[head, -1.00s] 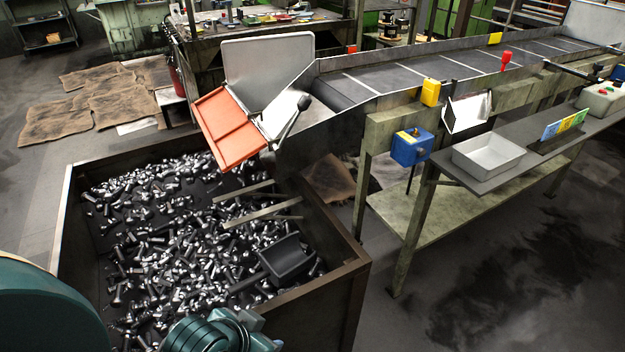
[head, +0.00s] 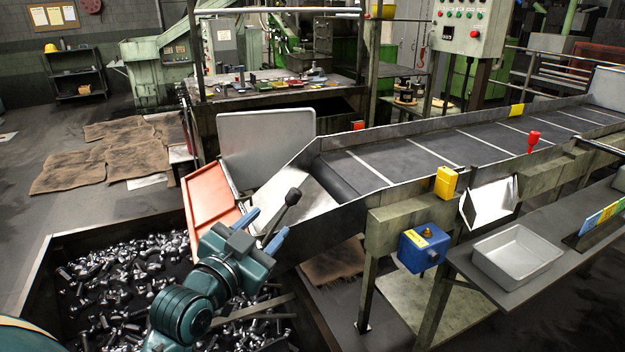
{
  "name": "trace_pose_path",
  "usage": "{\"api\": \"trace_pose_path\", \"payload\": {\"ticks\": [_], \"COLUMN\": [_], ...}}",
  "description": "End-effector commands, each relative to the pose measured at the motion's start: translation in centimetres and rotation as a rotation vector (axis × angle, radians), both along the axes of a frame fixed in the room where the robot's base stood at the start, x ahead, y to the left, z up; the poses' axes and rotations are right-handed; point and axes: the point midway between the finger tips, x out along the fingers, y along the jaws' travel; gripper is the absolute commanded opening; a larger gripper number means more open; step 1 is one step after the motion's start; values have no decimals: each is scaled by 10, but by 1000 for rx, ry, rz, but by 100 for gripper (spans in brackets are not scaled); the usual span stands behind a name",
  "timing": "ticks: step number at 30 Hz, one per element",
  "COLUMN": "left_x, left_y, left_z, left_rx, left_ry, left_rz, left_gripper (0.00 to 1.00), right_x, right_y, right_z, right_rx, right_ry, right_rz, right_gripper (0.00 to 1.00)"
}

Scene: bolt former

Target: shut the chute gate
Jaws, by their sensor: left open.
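The orange-red chute gate (head: 208,208) slopes down and outward at the left end of the chute (head: 318,198), over the bin. A lever with a black knob (head: 293,196) stands at the chute's near side wall. Its dark shaft runs down and left from the knob. My left gripper (head: 270,222) is open, with blue fingertips pointing up and right. In the picture the lever shaft lies between the two fingers, below the knob. I cannot tell whether they touch it. The gripper hides the gate's lower right part. My right gripper is not in view.
A dark bin (head: 40,262) of loose bolts lies below the chute. A grey upright plate (head: 264,147) stands behind the chute mouth. The conveyor (head: 440,160) runs to the upper right. A blue box (head: 424,249) and a grey tray (head: 517,256) are at the right.

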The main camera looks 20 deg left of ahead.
Motion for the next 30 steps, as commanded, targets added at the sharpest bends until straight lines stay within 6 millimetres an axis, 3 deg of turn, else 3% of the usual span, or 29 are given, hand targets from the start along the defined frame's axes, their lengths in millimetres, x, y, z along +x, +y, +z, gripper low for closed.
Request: {"api": "trace_pose_path", "payload": {"ticks": [7,13,21,30], "left_x": [21,63,112,131], "left_y": [0,-1,-3,-3], "left_z": [2,2,1,0], "left_rx": [-1,-3,-2,0], "left_ry": [-3,-1,-1,0], "left_rz": [1,1,1,0], "left_gripper": [46,46,46,46], "right_x": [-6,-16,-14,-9], "right_y": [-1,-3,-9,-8], "right_z": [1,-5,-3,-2], "right_rx": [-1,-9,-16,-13], "right_ry": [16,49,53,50], "right_rz": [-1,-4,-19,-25], "right_gripper": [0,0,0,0]}}
